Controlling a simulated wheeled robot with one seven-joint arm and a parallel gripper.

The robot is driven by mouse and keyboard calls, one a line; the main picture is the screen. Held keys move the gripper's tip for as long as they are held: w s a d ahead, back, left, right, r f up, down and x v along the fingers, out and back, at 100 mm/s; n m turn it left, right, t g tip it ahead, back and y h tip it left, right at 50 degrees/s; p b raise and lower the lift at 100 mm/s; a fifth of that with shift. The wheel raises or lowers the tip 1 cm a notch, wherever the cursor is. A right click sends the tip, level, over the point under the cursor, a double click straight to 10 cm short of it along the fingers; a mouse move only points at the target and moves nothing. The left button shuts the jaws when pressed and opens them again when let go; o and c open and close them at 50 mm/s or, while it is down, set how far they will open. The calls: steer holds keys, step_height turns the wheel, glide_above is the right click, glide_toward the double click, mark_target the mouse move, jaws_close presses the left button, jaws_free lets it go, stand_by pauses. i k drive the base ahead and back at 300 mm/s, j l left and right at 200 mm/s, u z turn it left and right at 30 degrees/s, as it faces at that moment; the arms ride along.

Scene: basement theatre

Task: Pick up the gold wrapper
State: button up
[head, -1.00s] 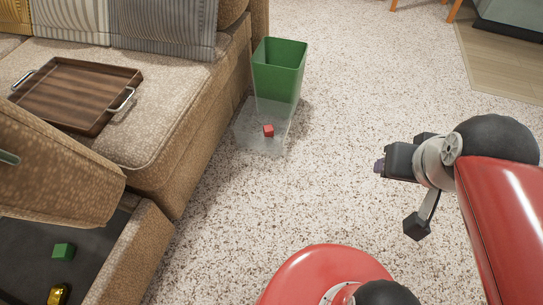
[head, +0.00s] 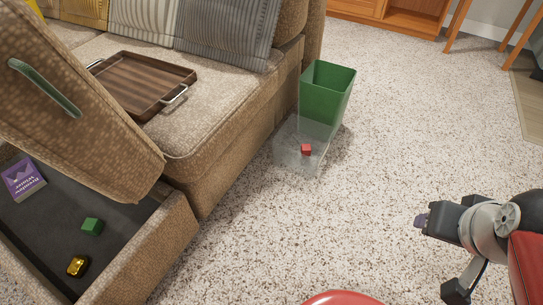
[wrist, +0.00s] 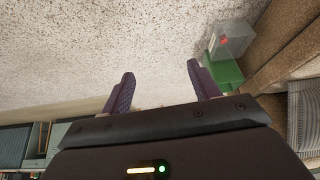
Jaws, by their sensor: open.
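The gold wrapper (head: 78,266) is a small shiny gold lump in the head view. It lies on the dark floor of the sofa's open storage compartment (head: 120,228), at the lower left. My gripper (head: 421,221) is far to the right of it, over the carpet, apart from everything. In the wrist view my gripper (wrist: 160,88) has its two purple fingers spread wide with nothing between them. The wrapper does not show in the wrist view.
In the compartment are a green cube (head: 92,227) and a purple book (head: 22,179). Its raised lid (head: 80,100) stands over the back. A wooden tray (head: 150,75) lies on the sofa. A green bin (head: 325,95) and clear box with a red cube (head: 306,150) stand beside it.

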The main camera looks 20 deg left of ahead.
mark_target(79, 264)
steer(key=u, duration=3.05)
steer(key=i+j+z, duration=0.1)
steer(key=i, duration=0.2)
steer(key=i+j+z, duration=0.1)
steer(key=i, duration=0.25)
steer(key=j, duration=0.1)
